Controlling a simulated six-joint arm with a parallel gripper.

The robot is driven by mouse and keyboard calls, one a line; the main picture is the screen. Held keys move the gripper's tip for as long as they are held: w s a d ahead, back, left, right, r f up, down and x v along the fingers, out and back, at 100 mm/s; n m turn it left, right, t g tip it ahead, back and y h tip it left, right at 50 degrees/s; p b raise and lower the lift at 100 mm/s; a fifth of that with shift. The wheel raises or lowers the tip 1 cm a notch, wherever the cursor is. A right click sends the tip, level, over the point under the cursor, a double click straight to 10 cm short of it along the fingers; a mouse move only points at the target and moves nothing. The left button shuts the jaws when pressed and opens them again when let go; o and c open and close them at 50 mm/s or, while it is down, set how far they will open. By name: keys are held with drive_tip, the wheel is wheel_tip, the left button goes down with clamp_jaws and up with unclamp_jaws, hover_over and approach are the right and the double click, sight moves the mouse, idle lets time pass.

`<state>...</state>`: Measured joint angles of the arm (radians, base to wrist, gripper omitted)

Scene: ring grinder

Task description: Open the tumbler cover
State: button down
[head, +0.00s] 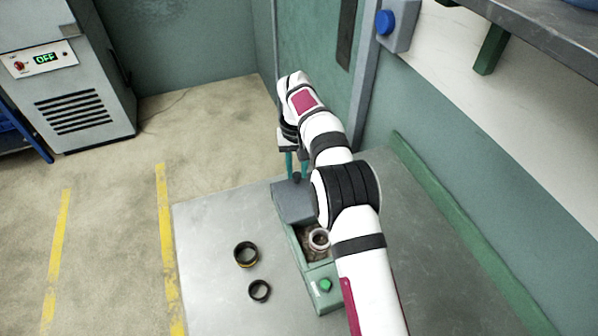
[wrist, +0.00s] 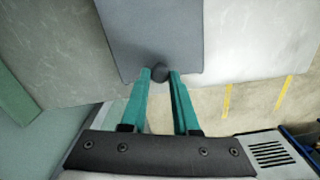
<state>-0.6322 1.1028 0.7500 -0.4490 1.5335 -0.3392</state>
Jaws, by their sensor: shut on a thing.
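The tumbler is a green open-topped box (head: 318,275) on the metal table. Its grey cover (head: 293,203) is at the far end, and the near part of the box stands open. The cover also fills the upper middle of the wrist view (wrist: 155,35). A dark round knob (wrist: 160,74) is at the cover's edge. My gripper (head: 297,177) has its two green fingers shut on this knob, one on each side, as the wrist view shows (wrist: 161,76). A light ring (head: 319,239) lies inside the open box. My arm hides part of the box's right side.
Two dark rings, one with a yellow band (head: 246,255) and a smaller one (head: 260,291), lie on the table left of the box. A green button (head: 324,285) is on the box's near end. The table (head: 210,235) is clear at the left. A wall stands behind and right.

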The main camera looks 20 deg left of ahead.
drive_tip(key=c, duration=0.7)
unclamp_jaws()
drive_tip(key=shift+o, duration=0.2)
drive_tip(key=shift+r, duration=0.1)
wheel_tip(320, 180, up, 7)
drive_tip(key=shift+r, duration=0.2)
